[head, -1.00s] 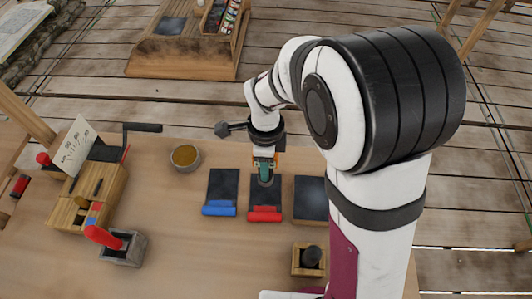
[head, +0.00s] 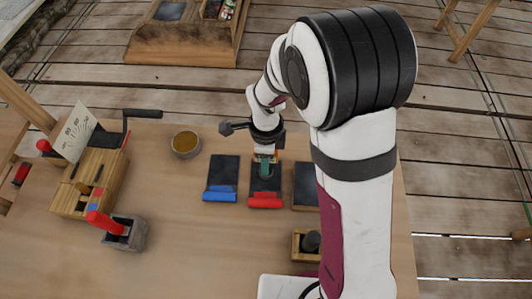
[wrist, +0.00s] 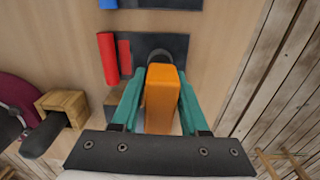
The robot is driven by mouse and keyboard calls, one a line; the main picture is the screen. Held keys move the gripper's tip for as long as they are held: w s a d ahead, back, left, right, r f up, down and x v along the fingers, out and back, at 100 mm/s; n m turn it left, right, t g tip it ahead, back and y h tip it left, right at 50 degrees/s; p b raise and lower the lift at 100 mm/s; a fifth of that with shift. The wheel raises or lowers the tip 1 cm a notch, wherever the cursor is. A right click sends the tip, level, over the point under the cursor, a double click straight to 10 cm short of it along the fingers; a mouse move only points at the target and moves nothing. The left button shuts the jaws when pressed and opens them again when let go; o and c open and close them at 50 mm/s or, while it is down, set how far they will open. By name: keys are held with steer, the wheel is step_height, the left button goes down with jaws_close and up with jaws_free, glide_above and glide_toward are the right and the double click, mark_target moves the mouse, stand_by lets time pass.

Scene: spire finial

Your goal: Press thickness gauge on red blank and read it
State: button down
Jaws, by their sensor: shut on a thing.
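The red blank is a dark plate (wrist: 176,47) with a red roll (head: 265,201) along its near edge. The roll also shows in the wrist view (wrist: 108,60). My gripper (head: 265,162) is over the plate's middle, pointing down. In the wrist view its teal fingers (wrist: 158,100) are shut on an orange block (wrist: 161,95), which I take to be the thickness gauge. A dark rounded part shows just beyond the block, against the plate. Whether the gauge touches the plate is hidden. I cannot see a readout on it.
A wooden box with a black knob (head: 310,242) stands in front.

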steer(key=shift+f, duration=0.1)
steer(key=shift+c, duration=1.7)
jaws_free()
